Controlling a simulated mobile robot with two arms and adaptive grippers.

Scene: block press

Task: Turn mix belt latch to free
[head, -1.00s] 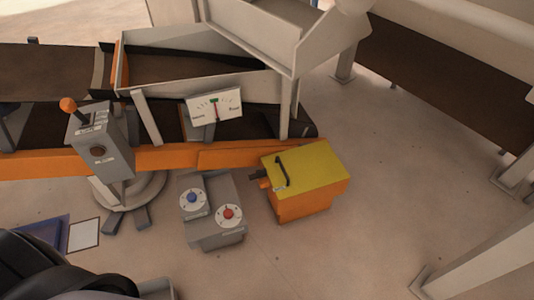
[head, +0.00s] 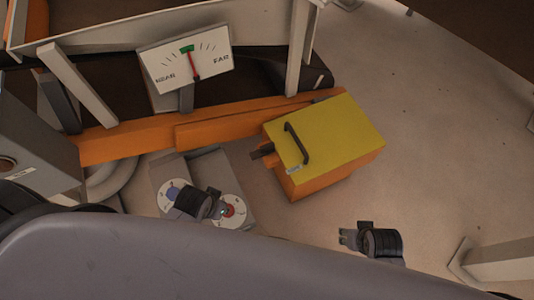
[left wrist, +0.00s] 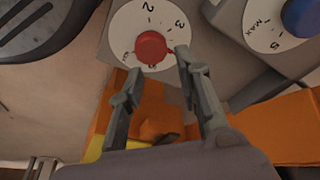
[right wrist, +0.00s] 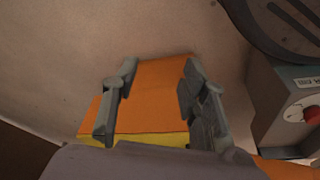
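No part that I can surely name as the mix belt latch stands out. A dial box (head: 205,165) carries a red knob (head: 228,210) and a blue knob (head: 172,192); the red knob (left wrist: 151,47) and blue knob (left wrist: 301,17) also show in the left wrist view. My left gripper (head: 220,208) is over the dial box; in its wrist view its open fingers (left wrist: 158,75) stand apart near the red knob. My right gripper (head: 346,237) is right of and below the yellow-lidded orange box (head: 335,140). Its fingers (right wrist: 157,77) are apart, with the box's orange side beyond them.
The box has a dark lid handle (head: 297,145) and a dark piece (head: 262,151) at its left. A NEAR–FAR gauge (head: 190,62) stands by the conveyor's orange rail (head: 225,128). A grey post box (head: 35,145) is at left.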

